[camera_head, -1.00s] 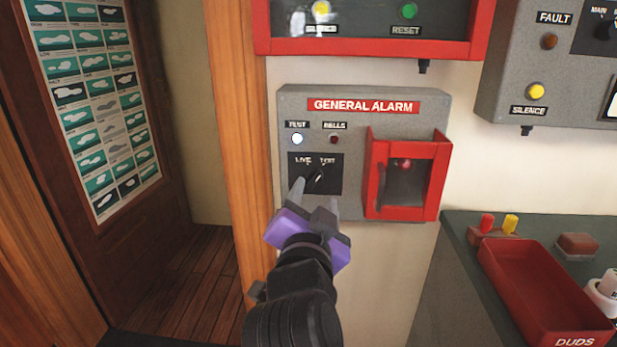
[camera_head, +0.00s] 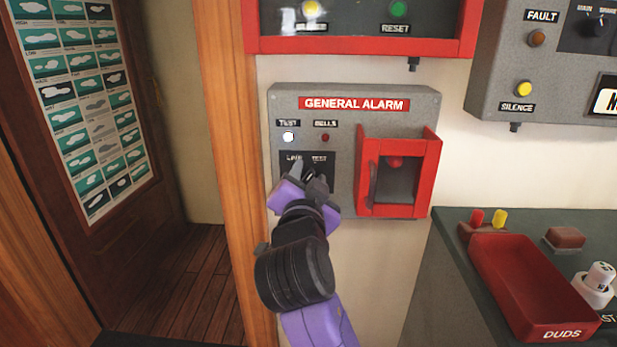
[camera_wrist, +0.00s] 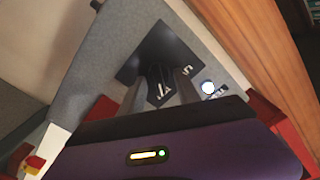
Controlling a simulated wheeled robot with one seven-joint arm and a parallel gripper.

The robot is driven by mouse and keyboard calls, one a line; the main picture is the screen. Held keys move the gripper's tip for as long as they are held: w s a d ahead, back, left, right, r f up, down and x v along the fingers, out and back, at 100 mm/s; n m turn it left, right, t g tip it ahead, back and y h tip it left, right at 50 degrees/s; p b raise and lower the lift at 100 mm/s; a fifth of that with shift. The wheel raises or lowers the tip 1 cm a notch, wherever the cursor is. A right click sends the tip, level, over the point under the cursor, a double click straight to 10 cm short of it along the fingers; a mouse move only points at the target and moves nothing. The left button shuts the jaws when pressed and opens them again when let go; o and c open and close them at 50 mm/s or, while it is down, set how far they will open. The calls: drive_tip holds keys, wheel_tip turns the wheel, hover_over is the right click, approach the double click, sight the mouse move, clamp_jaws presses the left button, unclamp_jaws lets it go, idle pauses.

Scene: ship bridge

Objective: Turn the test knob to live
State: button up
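The grey GENERAL ALARM box (camera_head: 285,105) is on the wall in the head view. Its black plate (camera_head: 328,183) carries the labels LIVE on the left and TEST on the right. The small black test knob (camera_head: 309,173) is mostly hidden by my gripper (camera_head: 309,179) in the head view. In the wrist view, the knob (camera_wrist: 158,78) shows between the two fingers of my gripper (camera_wrist: 160,82). The fingers look apart, one on each side of it, with no clear contact. The white TEST lamp (camera_head: 288,137) is lit; the BELLS lamp (camera_head: 325,138) is dark red.
A red guard housing (camera_head: 432,180) juts out just right of the knob plate. A red-framed panel (camera_head: 360,46) hangs above. A wooden post (camera_head: 232,150) stands at left. A red DUDS tray (camera_head: 550,331) sits on the counter at lower right.

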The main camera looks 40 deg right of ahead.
clamp_jaws()
drive_tip(key=shift+n, duration=0.3)
drive_tip(key=n+p, duration=0.2)
drive_tip(key=shift+a+r+n, duration=0.15)
drive_tip(key=shift+r+n, duration=0.05)
drive_tip(key=shift+n, duration=0.2)
drive_tip(key=n+p, duration=0.2)
drive_tip(key=n, duration=0.1)
drive_tip(key=shift+w+n+p, duration=0.15)
drive_tip(key=shift+n+p, duration=0.15)
drive_tip(key=shift+n, duration=0.1)
drive_tip(key=n+p, duration=0.2)
drive_tip(key=n, duration=0.1)
drive_tip(key=shift+w+a, duration=0.1)
drive_tip(key=shift+a, duration=0.05)
drive_tip(key=shift+w+a+f+n+p, duration=0.1)
drive_tip(key=shift+n+p, duration=0.5)
drive_tip(key=shift+n, duration=0.35)
drive_tip(key=shift+f+n+p, duration=0.1)
drive_tip(key=shift+n+p, duration=0.5)
drive_tip(key=shift+n, duration=0.35)
